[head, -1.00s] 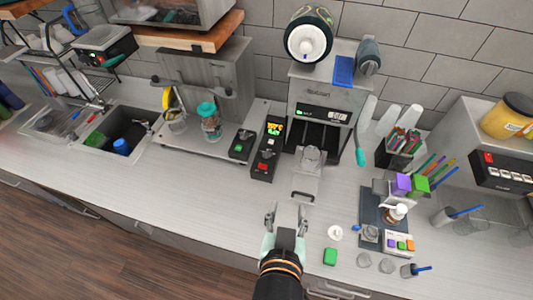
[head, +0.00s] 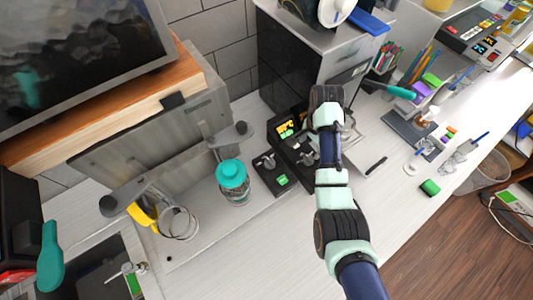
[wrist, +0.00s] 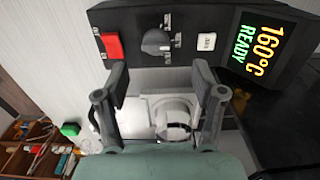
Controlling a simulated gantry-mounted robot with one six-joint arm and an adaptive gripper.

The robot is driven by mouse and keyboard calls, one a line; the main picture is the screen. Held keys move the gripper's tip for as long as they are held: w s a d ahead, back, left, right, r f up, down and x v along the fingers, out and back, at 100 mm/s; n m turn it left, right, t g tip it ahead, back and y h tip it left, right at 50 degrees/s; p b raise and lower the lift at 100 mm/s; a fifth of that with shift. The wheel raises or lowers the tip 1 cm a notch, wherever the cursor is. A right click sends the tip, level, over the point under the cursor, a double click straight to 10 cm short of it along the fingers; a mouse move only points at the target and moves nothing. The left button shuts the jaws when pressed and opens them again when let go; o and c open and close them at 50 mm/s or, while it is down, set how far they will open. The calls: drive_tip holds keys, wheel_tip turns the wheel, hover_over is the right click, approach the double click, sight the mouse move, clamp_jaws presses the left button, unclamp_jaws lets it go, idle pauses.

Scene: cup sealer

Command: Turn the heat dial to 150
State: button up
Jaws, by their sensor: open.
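The heat dial (wrist: 156,42) is a round dark grey knob on a black control panel (wrist: 185,18), with small pale labels around it. The panel's display (wrist: 258,45) reads 160°C in orange and READY in green. In the wrist view my gripper (wrist: 160,78) is open and empty, its two fingers apart on either side below the dial, with no visible contact. In the head view the black control box (head: 280,123) with its lit display (head: 287,128) is partly covered by my arm, and my fingertips are hidden.
A red switch (wrist: 112,46) and a white button (wrist: 206,41) flank the dial. The metal sealer (wrist: 172,115) lies beyond the fingers. A small black box with a green display (head: 282,180) and a teal-lidded jar (head: 233,182) stand left of my arm.

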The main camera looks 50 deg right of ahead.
sight(310, 158)
drive_tip(key=shift+s+d, duration=0.15)
drive_tip(key=shift+s, duration=0.05)
drive_tip(key=f, duration=0.6)
drive_tip(key=shift+s+d+f, duration=0.2)
drive_tip(key=shift+s+f, duration=0.15)
drive_tip(key=shift+w+f, duration=0.1)
drive_tip(key=shift+f, duration=0.5)
drive_tip(key=c, duration=1.1)
